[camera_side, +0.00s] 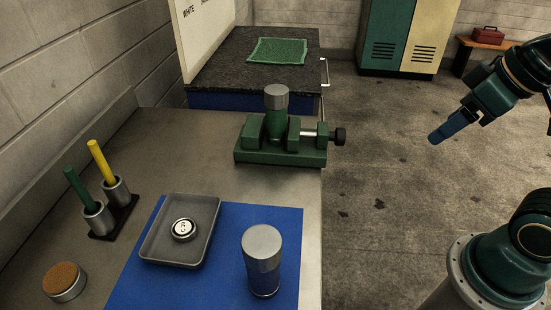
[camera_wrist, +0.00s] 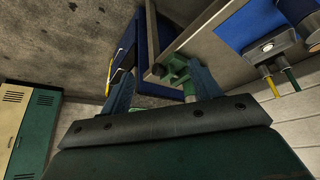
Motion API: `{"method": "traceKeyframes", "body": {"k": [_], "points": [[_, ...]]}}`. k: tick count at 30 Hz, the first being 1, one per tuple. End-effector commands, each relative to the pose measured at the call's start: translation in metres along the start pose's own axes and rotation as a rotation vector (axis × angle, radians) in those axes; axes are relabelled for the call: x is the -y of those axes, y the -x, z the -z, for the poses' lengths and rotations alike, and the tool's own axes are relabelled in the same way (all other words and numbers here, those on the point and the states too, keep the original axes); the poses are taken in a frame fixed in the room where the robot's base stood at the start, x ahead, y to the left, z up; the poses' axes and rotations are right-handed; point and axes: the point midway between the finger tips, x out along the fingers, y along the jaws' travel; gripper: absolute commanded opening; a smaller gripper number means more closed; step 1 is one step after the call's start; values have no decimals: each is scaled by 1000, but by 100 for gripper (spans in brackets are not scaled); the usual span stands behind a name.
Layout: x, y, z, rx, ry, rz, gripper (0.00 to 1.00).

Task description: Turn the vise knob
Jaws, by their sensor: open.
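The green vise (camera_side: 280,156) stands on the metal bench near its right edge, with a green piece with a grey cap (camera_side: 276,97) upright at its jaws. Its black knob (camera_side: 340,136) sits at the end of a silver rod and sticks out past the bench edge. My gripper (camera_side: 437,134) is in the air over the floor, to the right of the knob and clear of it. In the wrist view my gripper (camera_wrist: 162,88) has its two blue fingers apart with nothing held.
A blue mat (camera_side: 215,285) carries a grey tray (camera_side: 152,248) with a round badge and a metal-topped cylinder (camera_side: 262,262). Two holders (camera_side: 115,190) with a green and a yellow stick stand left. Behind is a dark counter (camera_side: 220,65) with a green cloth. Air between gripper and knob is clear.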

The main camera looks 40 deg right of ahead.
Motion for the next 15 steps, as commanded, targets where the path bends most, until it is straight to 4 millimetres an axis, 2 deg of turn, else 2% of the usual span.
{"method": "traceKeyframes", "body": {"k": [8,15], "points": [[-1,-25,18,65,106,55,63],[-6,-56,37,108,218,160,63]]}}
